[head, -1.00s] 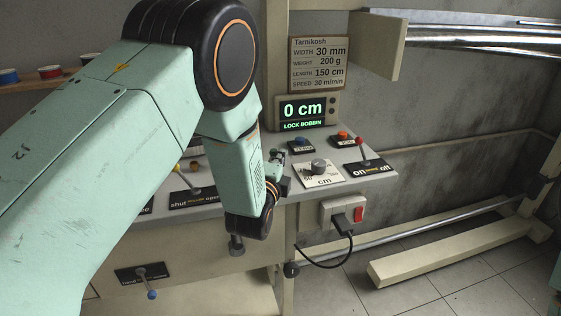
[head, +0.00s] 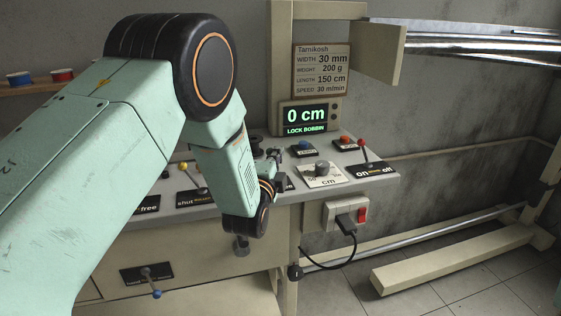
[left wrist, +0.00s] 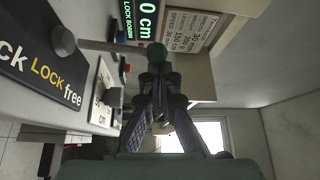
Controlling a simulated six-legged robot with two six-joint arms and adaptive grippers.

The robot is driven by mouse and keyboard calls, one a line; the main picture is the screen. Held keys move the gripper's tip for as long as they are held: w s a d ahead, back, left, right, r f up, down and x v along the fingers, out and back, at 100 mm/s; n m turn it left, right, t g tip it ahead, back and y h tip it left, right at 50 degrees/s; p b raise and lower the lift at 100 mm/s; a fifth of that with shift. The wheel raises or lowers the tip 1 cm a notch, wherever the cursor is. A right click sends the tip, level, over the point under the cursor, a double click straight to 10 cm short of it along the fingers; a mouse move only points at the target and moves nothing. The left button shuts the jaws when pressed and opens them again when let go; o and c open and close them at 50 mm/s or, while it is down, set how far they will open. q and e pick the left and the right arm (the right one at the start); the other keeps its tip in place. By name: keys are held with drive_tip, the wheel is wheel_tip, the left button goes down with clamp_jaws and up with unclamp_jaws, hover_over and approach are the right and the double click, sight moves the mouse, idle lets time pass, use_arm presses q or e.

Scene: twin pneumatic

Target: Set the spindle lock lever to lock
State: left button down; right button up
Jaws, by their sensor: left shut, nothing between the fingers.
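The spindle lock lever has a grey shaft and a green ball knob (left wrist: 156,53), seen in the left wrist view. Its black plate (left wrist: 38,68) reads "…ck LOCK free"; the left end is cut off. I cannot tell which word the lever leans to. My left gripper (left wrist: 160,74) is shut with nothing between its fingers. Its tips are at the knob, closely beside or touching it; I cannot tell which. In the head view my left gripper (head: 272,158) is over the console, and my wrist hides most of the lever and plate. My right gripper is out of view.
The display (head: 306,118) reads "0 cm, LOCK BOBBIN". Right of my gripper are a cm dial (head: 321,167), a blue button (head: 303,145), an orange button (head: 345,139) and a red-knobbed on/off lever (head: 363,148). A yellow-knobbed shut/open lever (head: 190,175) is to its left.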

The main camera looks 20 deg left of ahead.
use_arm(q)
drive_tip(key=shift+s+a+n, duration=0.3)
drive_tip(key=shift+a+n, duration=0.1)
drive_tip(key=shift+s+a+n+t+b, duration=0.2)
drive_tip(key=shift+a+n+t+b, duration=0.1)
drive_tip(key=shift+n+t+b, duration=0.15)
drive_tip(key=shift+s+a+f+n+t+y+b, duration=0.1)
drive_tip(key=shift+a+n+t+y+b, duration=0.25)
drive_tip(key=shift+n, duration=0.25)
drive_tip(key=shift+s+a+f+n+t+y+b, duration=0.1)
drive_tip(key=shift+n+y+b, duration=0.15)
drive_tip(key=shift+n+b, duration=0.25)
drive_tip(key=shift+s+a+r+n, duration=0.1)
drive_tip(key=shift+s+a+n, duration=0.25)
drive_tip(key=shift+a+n, duration=0.35)
drive_tip(key=shift+s+a, duration=0.2)
drive_tip(key=shift+s+a+b, duration=0.1)
drive_tip(key=shift+s+b, duration=0.05)
drive_tip(key=shift+b, duration=0.15)
